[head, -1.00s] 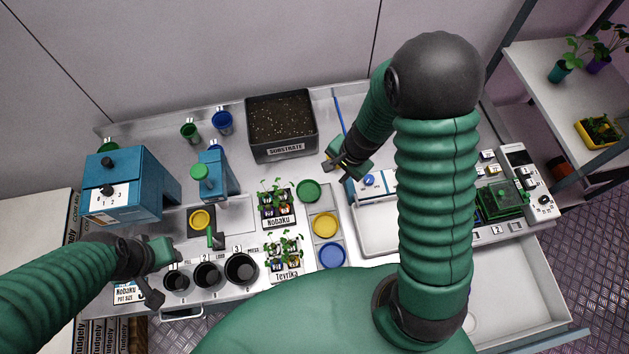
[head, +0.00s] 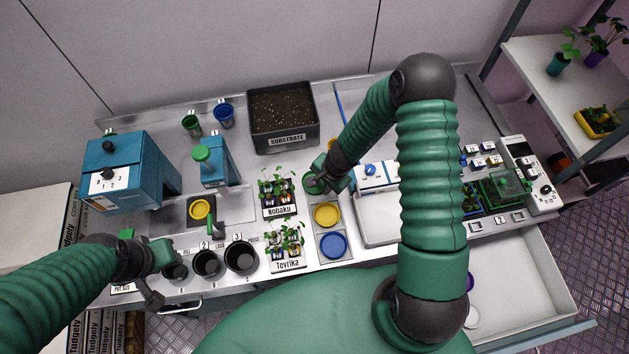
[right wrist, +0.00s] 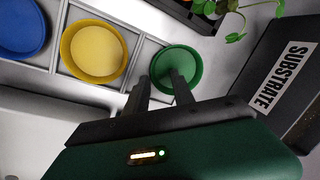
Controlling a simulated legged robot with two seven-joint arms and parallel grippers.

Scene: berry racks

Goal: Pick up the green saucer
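The green saucer (head: 311,187) lies in the back cell of a narrow tray, behind a yellow saucer (head: 326,215) and a blue saucer (head: 333,244). My right gripper (head: 318,182) is over it and hides part of it. In the right wrist view the green saucer (right wrist: 182,58) sits at the fingertips. My right gripper (right wrist: 160,76) is open there, with one finger over the saucer and the other by its rim. I cannot tell whether the fingers touch it. My left gripper (head: 150,280) is at the front left by the black pots, its fingers unclear.
Seedling trays labelled Nobaku (head: 281,210) and Tevrika (head: 289,263) stand just left of the saucers. A dark substrate box (head: 283,142) is behind them. A white tray (head: 377,232) and a blue-fronted device (head: 373,176) are close on the right.

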